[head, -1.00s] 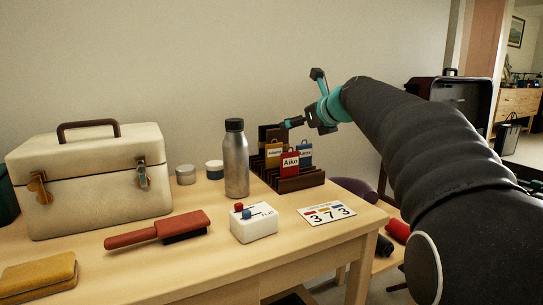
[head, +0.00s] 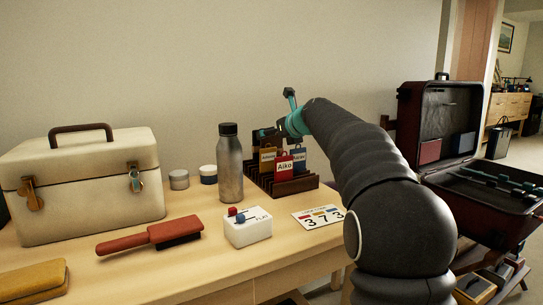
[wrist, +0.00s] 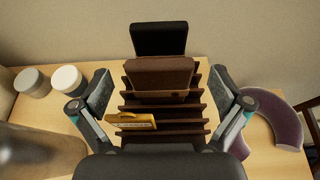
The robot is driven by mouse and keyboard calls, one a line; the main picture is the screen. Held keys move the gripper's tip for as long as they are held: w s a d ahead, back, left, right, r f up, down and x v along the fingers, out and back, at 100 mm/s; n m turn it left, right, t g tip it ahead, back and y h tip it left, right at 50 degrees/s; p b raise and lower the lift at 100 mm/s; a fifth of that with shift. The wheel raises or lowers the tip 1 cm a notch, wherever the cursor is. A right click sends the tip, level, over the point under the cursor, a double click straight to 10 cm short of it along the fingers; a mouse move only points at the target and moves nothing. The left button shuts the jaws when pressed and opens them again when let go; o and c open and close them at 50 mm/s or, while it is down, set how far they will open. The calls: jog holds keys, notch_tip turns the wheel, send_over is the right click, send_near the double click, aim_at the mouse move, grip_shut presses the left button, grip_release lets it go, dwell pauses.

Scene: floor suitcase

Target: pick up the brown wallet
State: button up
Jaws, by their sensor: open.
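The brown wallet (wrist: 160,75) stands upright in a dark brown slotted rack (wrist: 190,128), in the wrist view. A black upright item (wrist: 158,38) stands just behind it. My gripper (wrist: 162,82) is open, with one finger to the left and one to the right of the wallet, apart from it in the picture. In the head view my gripper is above the rack (head: 290,187), at its back left. The wallet is mostly hidden there by my gripper and the tags.
A yellow tag (wrist: 130,121), a red tag (head: 284,166) and a blue tag (head: 299,158) are in the rack's front. A metal bottle (head: 230,165) stands left of it. A purple curved item (wrist: 280,125) lies right. An open suitcase (head: 445,120) stands farther right.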

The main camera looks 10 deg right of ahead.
jog(key=shift+x, duration=1.35)
jog(key=c, duration=1.6)
